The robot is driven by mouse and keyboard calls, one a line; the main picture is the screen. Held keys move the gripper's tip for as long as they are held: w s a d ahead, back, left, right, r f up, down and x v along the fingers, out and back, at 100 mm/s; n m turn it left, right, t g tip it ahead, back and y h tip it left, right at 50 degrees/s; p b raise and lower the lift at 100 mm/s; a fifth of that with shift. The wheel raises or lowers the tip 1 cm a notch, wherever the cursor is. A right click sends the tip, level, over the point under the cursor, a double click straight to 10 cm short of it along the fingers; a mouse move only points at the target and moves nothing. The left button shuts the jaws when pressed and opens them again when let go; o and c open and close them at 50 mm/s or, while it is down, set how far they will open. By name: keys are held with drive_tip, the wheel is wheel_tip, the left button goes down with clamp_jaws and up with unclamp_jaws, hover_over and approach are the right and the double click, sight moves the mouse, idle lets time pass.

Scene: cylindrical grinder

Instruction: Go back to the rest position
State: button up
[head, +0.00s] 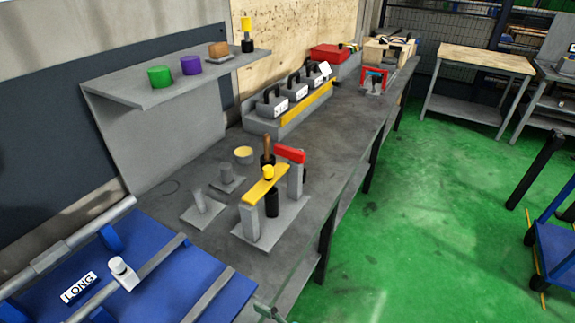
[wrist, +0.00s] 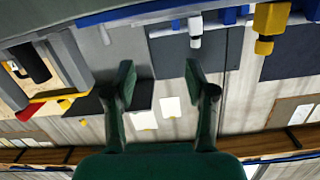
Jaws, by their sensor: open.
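My gripper (wrist: 160,82) shows in the wrist view with its two dark green fingers spread wide apart. Nothing is between the fingers; behind them are a wall with dark panels and pale sheets, some way off. In the head view only a small grey-green piece shows at the bottom edge, and I cannot tell whether it is part of my arm.
A grey workbench (head: 335,140) holds a fixture with a yellow bar (head: 265,186) and red block (head: 290,154), and several handled weights (head: 272,102). A blue panel (head: 140,270) lies at front left. A shelf (head: 150,95) carries coloured cylinders.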

drive_tip(key=s+d+f+m+t+h, duration=0.2)
drive_tip(key=s+d+f+m+h, duration=0.3)
drive_tip(key=d, duration=0.3)
drive_tip(key=s+d+f+m+t+h, duration=0.2)
drive_tip(key=s+d+f+m+h, duration=0.15)
drive_tip(key=s+d, duration=0.4)
drive_tip(key=s+d+r+m+t+h, duration=0.1)
drive_tip(key=s+d+r+h, duration=0.1)
drive_tip(key=s+d+r, duration=0.2)
drive_tip(key=s+d+r+t+h, duration=0.1)
drive_tip(key=s+d+r+h, duration=0.2)
drive_tip(key=s+d, duration=0.3)
drive_tip(key=shift+s+r+m+h, duration=0.35)
drive_tip(key=shift+s+r, duration=0.4)
drive_tip(key=shift+s, duration=1.55)
